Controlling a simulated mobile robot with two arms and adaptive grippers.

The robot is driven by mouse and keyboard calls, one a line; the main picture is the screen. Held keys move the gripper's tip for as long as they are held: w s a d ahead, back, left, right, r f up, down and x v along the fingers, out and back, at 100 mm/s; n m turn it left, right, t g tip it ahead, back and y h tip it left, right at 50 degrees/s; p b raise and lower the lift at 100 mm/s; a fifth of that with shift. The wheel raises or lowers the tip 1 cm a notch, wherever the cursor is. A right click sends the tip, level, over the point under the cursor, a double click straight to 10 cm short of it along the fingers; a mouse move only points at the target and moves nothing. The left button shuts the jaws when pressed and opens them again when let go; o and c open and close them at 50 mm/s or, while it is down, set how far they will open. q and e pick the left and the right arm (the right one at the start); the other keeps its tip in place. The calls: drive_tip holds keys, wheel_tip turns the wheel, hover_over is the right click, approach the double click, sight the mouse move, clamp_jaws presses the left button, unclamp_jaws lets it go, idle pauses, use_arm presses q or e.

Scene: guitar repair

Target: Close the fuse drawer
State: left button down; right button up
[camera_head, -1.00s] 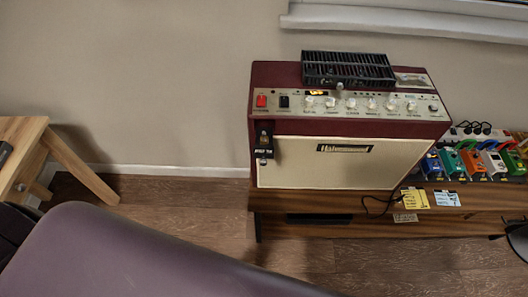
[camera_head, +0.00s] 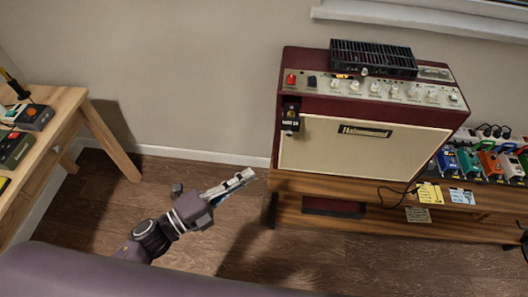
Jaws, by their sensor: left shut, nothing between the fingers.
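A small black piece with pale lettering (camera_head: 290,118), which looks like the fuse drawer, sits at the left end of the amplifier's front, below the knob panel. It seems to stand out from the front, but I cannot tell how far. The dark red and cream amplifier (camera_head: 360,150) stands on a low wooden bench. My left gripper (camera_head: 251,174) is shut and empty, in front of the amplifier and lower left of the black piece, apart from it in the picture. My right gripper is out of view.
The low wooden bench (camera_head: 330,189) carries the amplifier, colourful pedals (camera_head: 487,162) and paper tags (camera_head: 429,194). A black vented box (camera_head: 372,58) lies on the amplifier. A wooden table (camera_head: 62,105) with devices stands at the left. Floor between table and bench is clear.

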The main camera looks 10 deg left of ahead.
sight(287, 115)
use_arm(q)
drive_tip(key=w+d+r+m+p, duration=0.1)
drive_tip(key=w+d+p, duration=0.3)
drive_tip(key=w+d, duration=0.4)
drive_tip(key=shift+w+r+h+p, duration=0.3)
drive_tip(key=shift+w+r, duration=0.3)
drive_tip(key=shift+w, duration=0.5)
drive_tip(key=w+b, duration=0.2)
drive_tip(key=w, duration=0.2)
drive_tip(key=w+b, duration=0.2)
drive_tip(key=w, duration=0.3)
drive_tip(key=shift+f, duration=0.2)
drive_tip(key=shift+w+r+b, duration=0.1)
drive_tip(key=shift+w+b, duration=0.2)
drive_tip(key=shift+b, duration=0.05)
drive_tip(key=shift+r, duration=0.25)
